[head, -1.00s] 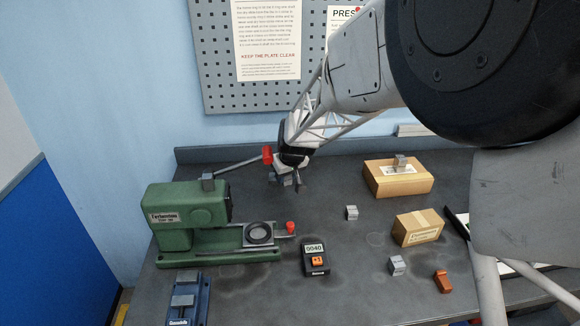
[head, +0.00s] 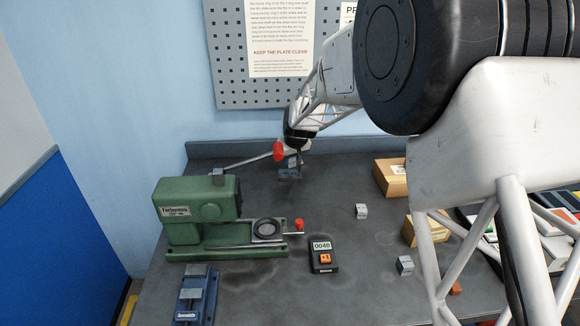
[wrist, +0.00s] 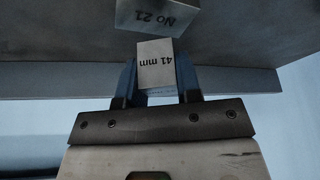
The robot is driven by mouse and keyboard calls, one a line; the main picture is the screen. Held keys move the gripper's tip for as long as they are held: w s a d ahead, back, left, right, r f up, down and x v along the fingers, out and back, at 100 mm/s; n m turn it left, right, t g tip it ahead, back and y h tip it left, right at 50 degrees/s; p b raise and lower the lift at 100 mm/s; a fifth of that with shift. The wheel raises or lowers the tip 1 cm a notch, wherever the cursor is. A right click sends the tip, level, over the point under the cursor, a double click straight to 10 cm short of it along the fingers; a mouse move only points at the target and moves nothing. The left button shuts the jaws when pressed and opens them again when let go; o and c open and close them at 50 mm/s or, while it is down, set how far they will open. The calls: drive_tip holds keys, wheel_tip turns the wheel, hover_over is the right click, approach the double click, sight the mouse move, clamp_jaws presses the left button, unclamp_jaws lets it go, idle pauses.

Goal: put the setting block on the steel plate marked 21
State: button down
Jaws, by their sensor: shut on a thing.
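My gripper (head: 291,158) is at the back of the bench, close to the red lever knob, and it also shows in the wrist view (wrist: 157,72). Its blue fingers are shut on a small grey block marked 41 mm (wrist: 155,62), which I take as the setting block; its lettering appears upside down. A grey steel piece marked No 21 (wrist: 157,15) shows just beyond the block, cut by the top edge of the wrist view. Whether block and plate touch cannot be told. In the head view the grey shapes below the fingers are too small to separate.
A green machine (head: 198,212) stands at left, its lever ending in a red knob (head: 278,151) near my gripper. A meter (head: 323,256), two loose grey blocks (head: 361,211) (head: 405,265) and cardboard boxes (head: 390,177) stand around.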

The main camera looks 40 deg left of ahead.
sight(290, 166)
drive_tip(key=shift+f, duration=1.65)
drive_tip(key=shift+f, duration=0.15)
drive_tip(key=c, duration=0.8)
unclamp_jaws()
drive_tip(key=v, duration=1.2)
drive_tip(key=shift+s, duration=0.1)
